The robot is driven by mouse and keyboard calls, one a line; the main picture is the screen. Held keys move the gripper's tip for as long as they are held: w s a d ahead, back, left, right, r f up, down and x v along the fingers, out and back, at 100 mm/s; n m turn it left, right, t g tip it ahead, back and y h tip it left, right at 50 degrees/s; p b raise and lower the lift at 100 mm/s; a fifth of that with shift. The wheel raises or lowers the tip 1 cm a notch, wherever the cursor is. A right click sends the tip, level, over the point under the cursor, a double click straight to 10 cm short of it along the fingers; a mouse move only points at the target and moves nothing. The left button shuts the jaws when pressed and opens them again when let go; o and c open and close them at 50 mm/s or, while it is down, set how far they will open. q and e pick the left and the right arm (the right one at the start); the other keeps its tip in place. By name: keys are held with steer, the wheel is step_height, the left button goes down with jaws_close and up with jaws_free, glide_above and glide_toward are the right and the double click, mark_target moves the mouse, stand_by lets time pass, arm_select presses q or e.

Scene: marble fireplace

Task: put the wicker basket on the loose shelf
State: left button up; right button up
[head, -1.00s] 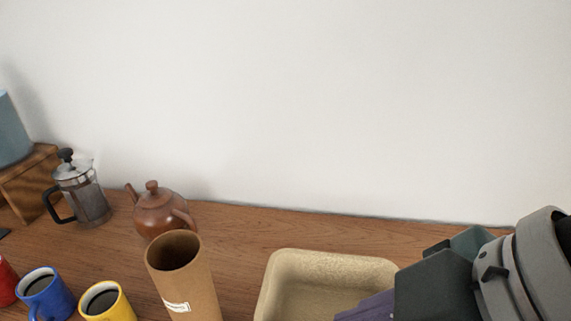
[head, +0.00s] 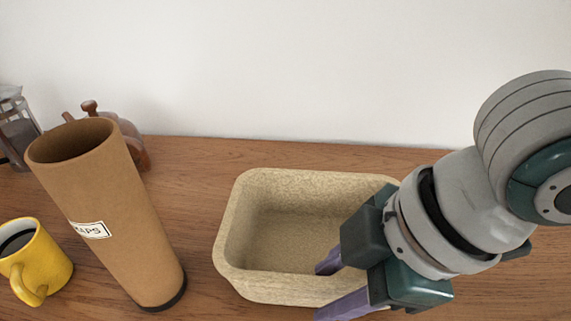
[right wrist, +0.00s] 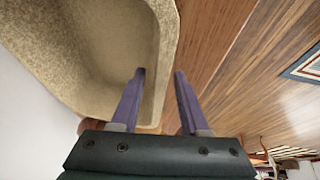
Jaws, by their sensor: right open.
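The beige, speckled wicker basket (head: 232,215) stands upright and empty on the wooden surface, right of the middle in the head view. Its rim and inside also show in the right wrist view (right wrist: 168,40). My right gripper (head: 320,290) is open at the basket's near right side. One purple finger is at the inner side of the near wall, the other outside it. In the right wrist view the jaws (right wrist: 160,72) straddle the rim; I cannot tell whether they touch it. The loose shelf is not recognisable here. My left gripper is out of view.
A tall brown cardboard tube (head: 110,220) stands left of the basket. A yellow mug (head: 40,265) with dark liquid, a brown teapot (head: 135,145) and a glass press (head: 15,130) are further left. A white wall closes the back. Wood behind the basket is clear.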

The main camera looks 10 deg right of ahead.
steer(key=x, duration=0.3)
jaws_close()
stand_by(0.3)
steer(key=shift+r, duration=0.1)
stand_by(1.0)
